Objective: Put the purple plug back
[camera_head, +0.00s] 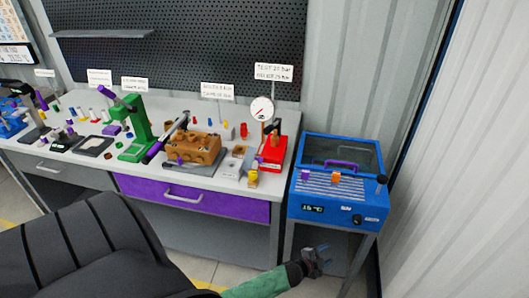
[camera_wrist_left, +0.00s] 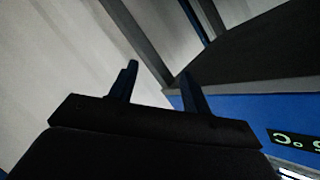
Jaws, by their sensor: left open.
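A small purple piece (camera_head: 306,175), which may be the purple plug, sits on the slatted front top of the blue machine (camera_head: 300,208), left of an orange piece (camera_head: 336,177). Another small purple spot (camera_head: 180,161) shows at the front of the brown block (camera_head: 193,149) on the bench; I cannot tell which is the plug. My left gripper (camera_head: 321,259) is open and empty, low in front of the blue machine and below its top. In the left wrist view its two fingers (camera_wrist_left: 162,90) are apart with nothing between them. My right gripper is out of view.
The machine has a clear lid with a purple handle (camera_head: 341,163), a display and a dark knob (camera_head: 357,219). The grey bench (camera_head: 60,157) left of it holds a green press (camera_head: 135,130), a red gauge unit (camera_head: 275,150) and several small parts. Floor space lies before the purple drawer (camera_head: 235,208).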

